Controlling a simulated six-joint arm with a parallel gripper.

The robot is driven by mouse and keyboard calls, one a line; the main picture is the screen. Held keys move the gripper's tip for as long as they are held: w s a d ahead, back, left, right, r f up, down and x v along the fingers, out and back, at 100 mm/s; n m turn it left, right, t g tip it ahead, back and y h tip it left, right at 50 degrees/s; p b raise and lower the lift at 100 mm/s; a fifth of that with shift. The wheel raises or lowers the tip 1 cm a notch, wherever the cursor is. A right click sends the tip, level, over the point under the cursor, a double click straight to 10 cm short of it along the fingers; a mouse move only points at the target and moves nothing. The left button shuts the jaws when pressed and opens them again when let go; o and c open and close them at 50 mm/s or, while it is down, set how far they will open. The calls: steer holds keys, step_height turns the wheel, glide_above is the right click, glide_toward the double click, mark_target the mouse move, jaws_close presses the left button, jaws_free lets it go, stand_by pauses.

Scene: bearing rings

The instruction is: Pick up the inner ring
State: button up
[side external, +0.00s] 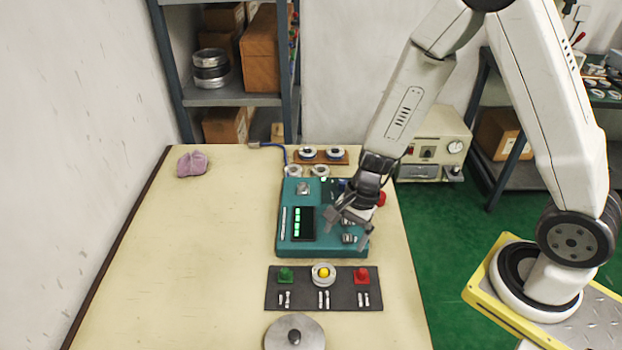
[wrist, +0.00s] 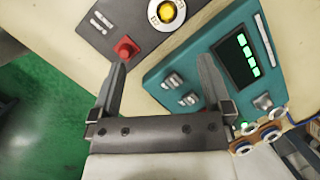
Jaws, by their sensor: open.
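Several small metallic rings stand at the back of the table in the side view. Two rings, a left one (side external: 307,152) and a right one (side external: 335,153), sit on a brown board (side external: 321,160). Two more, a left one (side external: 293,171) and a right one (side external: 320,170), lie in front of it, behind the teal device. I cannot tell which is the inner ring. Rings (wrist: 271,134) also show at lower right in the wrist view. My gripper (side external: 347,230) is open and empty above the teal device's front right; in the wrist view my gripper (wrist: 163,65) has its fingers spread.
The teal device (side external: 285,238) has a green-lit display and metal knobs. A dark button panel (side external: 303,298) with green, yellow and red buttons lies in front, and a round metal disc (side external: 295,335) nearer. A purple cloth (side external: 193,163) lies back left.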

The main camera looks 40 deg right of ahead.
mark_target(325, 269)
steer(key=f+m, duration=0.2)
steer(key=w+a+f+m, duration=0.1)
steer(key=shift+f+m+y, duration=0.1)
steer(key=shift+m+y, duration=0.3)
steer(key=shift+x, duration=1.3)
steer(key=shift+a+f, duration=0.1)
steer(key=shift+x, duration=2.45)
steer(key=c, duration=1.3)
